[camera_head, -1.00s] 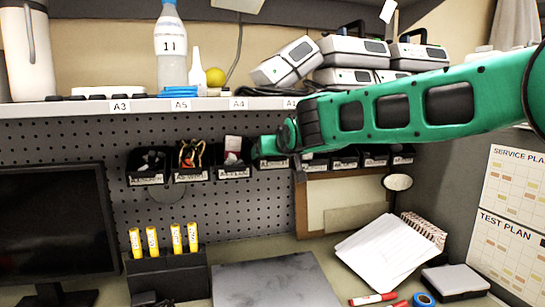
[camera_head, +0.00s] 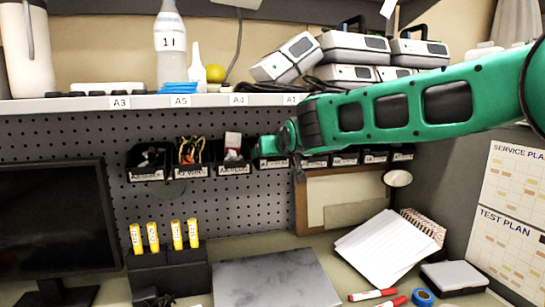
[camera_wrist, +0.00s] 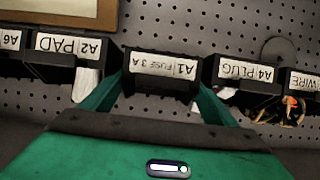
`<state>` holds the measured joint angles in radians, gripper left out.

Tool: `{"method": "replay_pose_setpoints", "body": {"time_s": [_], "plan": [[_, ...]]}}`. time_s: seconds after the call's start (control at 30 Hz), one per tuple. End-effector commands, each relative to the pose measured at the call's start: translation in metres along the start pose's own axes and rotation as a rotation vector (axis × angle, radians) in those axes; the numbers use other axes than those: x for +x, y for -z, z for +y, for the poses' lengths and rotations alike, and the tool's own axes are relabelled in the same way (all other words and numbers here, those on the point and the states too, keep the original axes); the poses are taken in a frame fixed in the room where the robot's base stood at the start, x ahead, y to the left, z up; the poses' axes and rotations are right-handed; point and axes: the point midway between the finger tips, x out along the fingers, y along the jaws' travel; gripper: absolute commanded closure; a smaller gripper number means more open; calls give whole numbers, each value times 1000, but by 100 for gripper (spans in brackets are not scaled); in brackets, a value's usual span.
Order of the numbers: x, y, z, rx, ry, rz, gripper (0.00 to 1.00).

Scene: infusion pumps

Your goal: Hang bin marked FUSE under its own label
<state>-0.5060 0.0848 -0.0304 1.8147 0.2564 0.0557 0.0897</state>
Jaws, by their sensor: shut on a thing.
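The black bin marked A1 FUSE 3 A (camera_wrist: 162,68) shows upside down in the wrist view, its label facing me. My gripper (camera_wrist: 155,95) is shut on it, a green finger at each side. In the head view the bin (camera_head: 273,163) is at the pegboard, in line with the row of bins, and my gripper (camera_head: 270,147) partly covers it. The shelf label A1 (camera_head: 291,100) is above it and slightly right. Whether the bin's back is hooked on the board is hidden.
The PLUG bin (camera_wrist: 245,75) and PAD bin (camera_wrist: 68,50) flank it closely. The WIRE bin (camera_head: 190,160) hangs farther left. The shelf (camera_head: 215,101) runs above the row. A framed board (camera_head: 340,200) is below right. Bare pegboard (camera_head: 250,215) lies below.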

Motion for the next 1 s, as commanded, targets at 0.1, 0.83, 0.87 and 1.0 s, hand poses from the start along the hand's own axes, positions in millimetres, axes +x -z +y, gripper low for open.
{"method": "replay_pose_setpoints", "body": {"time_s": [0.1,0.83,0.87,1.0], "plan": [[1,-3,0,-2,-1,-5,42],[-27,-4,-3,-4,5,-7,0],[-33,-3,-2,-4,5,-6,0],[-59,-2,0,-2,1,-3,0]]}}
